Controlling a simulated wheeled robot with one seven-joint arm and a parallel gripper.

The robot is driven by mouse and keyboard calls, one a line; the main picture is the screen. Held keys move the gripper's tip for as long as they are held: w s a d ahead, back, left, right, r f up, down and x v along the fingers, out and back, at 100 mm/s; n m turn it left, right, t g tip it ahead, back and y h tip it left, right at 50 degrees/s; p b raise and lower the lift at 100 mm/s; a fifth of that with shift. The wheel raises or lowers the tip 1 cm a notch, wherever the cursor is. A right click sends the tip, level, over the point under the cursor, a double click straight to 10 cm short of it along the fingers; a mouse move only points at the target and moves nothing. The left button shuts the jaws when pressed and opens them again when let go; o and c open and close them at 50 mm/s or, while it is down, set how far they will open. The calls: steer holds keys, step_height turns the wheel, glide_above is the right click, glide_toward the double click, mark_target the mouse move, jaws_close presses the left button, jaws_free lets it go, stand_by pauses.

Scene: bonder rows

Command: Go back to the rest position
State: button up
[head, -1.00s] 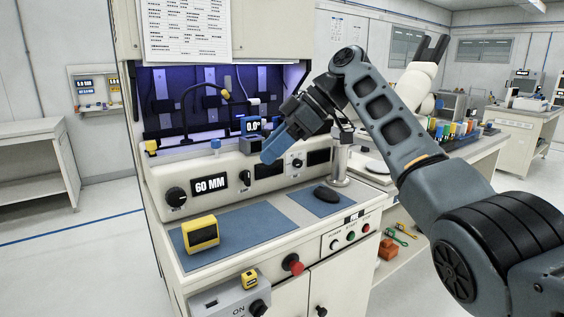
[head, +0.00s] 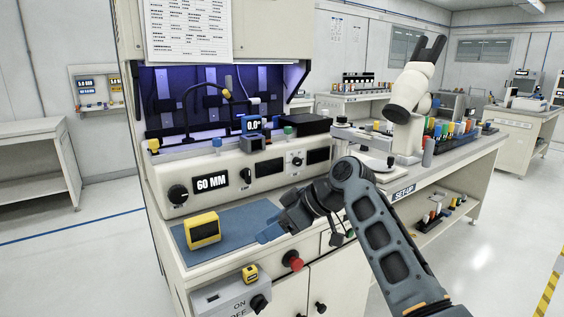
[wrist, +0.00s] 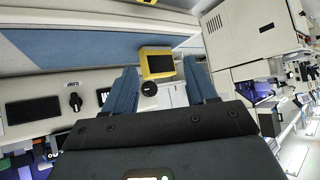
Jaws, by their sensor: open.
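My gripper (head: 268,232) hangs in front of the bonder's bench, its blue fingertips near the right part of the blue mat (head: 240,220). In the wrist view the two blue fingers (wrist: 163,90) stand apart with nothing between them. The jaws are open and empty. My arm reaches up from the bottom right of the head view and bends down to the gripper. It hides part of the bench front and the right side of the worktop.
A yellow device (head: 202,230) stands on the mat. A panel reading 60 MM (head: 210,181) is behind it. A red button (head: 292,260) and a grey ON/OFF box (head: 228,294) are at the front. A white microscope (head: 408,95) stands at right. Floor on the right is clear.

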steer(key=s+d+f+m+t+h, duration=0.1)
steer(key=s+d+f+m+t, duration=0.15)
steer(key=s+f, duration=0.55)
steer(key=s+d+f+m+t, duration=0.2)
steer(key=s+f+m, duration=0.15)
steer(key=f, duration=0.75)
steer(key=s+d+f+m+t+h, duration=0.2)
steer(key=s+d+f, duration=0.15)
steer(key=s, duration=0.45)
steer(key=s+d+f+m+t+h, duration=0.1)
steer(key=s+d+f+m+h, duration=0.2)
steer(key=s, duration=0.6)
steer(key=s+d+r+m+t+h, duration=0.1)
steer(key=s+d+r, duration=0.25)
steer(key=s, duration=0.55)
steer(key=s+d+r+m+t+h, duration=0.1)
steer(key=s+d+r+m+t, duration=0.1)
steer(key=s+d, duration=0.45)
steer(key=s+d+r+t+h, duration=0.1)
steer(key=s+d+r, duration=0.1)
steer(key=s+r, duration=1.1)
steer(key=shift+d+r+t, duration=0.25)
steer(key=shift+r+t, duration=0.1)
steer(key=shift+r, duration=0.55)
